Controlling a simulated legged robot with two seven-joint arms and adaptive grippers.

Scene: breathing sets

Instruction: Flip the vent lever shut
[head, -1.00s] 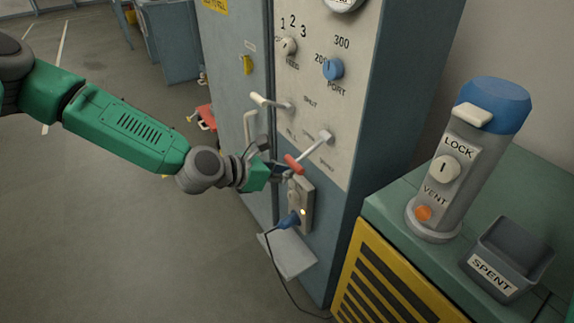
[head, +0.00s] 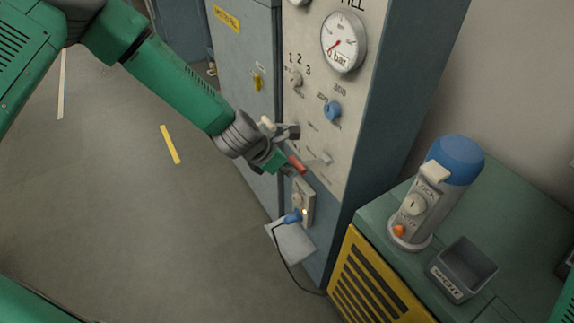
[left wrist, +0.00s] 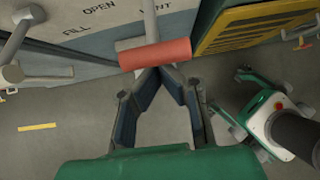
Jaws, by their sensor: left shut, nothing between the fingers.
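The vent lever is a metal arm with a red grip (head: 297,165), low on the grey panel of the cabinet. Its grip points left from the pivot, slightly downward in the head view. My left gripper (head: 284,166) is at the left of the red grip. In the left wrist view the red grip (left wrist: 155,54) lies across the shut fingertips (left wrist: 160,72), with VENT and OPEN lettering beyond. Nothing is between the fingers. Whether they touch the grip I cannot tell.
A second lever with a pale grip (head: 267,122) sits just above my left gripper. Below are a socket with a blue plug (head: 292,216) and its cable. A blue-capped cylinder (head: 437,190) and an open SPENT bin (head: 462,272) stand on the green bench at right.

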